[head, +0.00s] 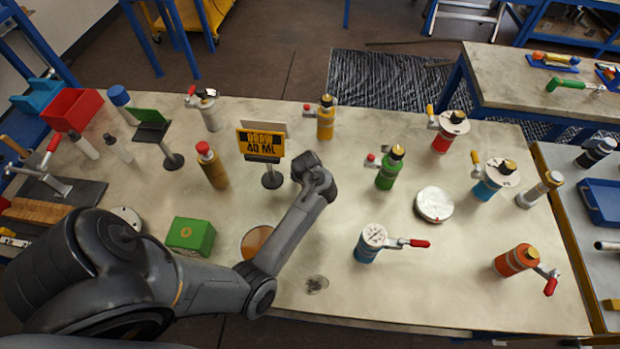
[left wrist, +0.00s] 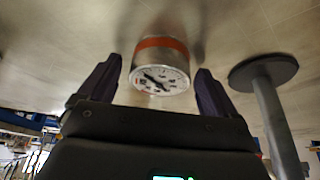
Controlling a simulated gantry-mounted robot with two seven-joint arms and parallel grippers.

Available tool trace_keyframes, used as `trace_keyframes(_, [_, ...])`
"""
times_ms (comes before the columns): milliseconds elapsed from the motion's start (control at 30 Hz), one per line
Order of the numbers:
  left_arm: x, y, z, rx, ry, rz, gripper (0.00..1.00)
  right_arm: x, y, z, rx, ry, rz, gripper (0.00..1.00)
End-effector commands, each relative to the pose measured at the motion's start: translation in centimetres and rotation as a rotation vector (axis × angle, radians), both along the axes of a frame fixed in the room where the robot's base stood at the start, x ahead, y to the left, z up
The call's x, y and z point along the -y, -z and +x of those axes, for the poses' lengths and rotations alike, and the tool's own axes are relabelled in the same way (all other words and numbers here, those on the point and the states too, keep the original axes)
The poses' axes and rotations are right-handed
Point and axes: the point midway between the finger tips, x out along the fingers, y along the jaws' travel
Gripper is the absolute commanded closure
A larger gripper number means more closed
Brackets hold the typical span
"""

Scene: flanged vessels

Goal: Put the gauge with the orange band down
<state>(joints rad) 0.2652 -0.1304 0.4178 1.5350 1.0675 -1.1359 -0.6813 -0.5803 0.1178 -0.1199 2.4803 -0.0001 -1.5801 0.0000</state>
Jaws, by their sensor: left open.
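The gauge with the orange band (left wrist: 162,43) shows in the left wrist view, a short silver cylinder with a white dial face. It appears upside down in that picture and seems to rest on the tabletop; its contact with the table is not clear. My left gripper (left wrist: 159,66) is open, with one dark finger on each side of the gauge and visible gaps between. In the head view my left arm's end (head: 314,178) reaches over the table's middle, and its fingers and this gauge are hidden there. My right gripper is not in view.
A yellow "40 ML" sign (head: 261,143) on a stand is just left of my wrist. A round stand base (left wrist: 263,71) is beside the gauge. A green valve vessel (head: 388,170), a white disc (head: 434,204) and a blue gauge vessel (head: 369,245) stand to the right.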

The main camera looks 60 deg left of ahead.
Motion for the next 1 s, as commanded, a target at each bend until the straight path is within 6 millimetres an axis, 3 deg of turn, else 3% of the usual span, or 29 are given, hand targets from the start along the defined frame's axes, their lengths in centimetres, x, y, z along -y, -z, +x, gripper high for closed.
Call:
trace_keyframes(167, [0.2, -2.0, -0.2, 0.0, 0.001, 0.002, 0.08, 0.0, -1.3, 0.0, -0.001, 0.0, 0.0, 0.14])
trace_keyframes(600, [2.4, -9.4, -2.2, 0.001, 0.0, 0.001, 0.08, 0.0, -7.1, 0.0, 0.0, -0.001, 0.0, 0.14])
trace_keyframes(1000, [3.3, -12.0, -3.1, 0.012, 0.031, 0.011, 0.08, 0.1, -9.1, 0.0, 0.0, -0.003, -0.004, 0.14])
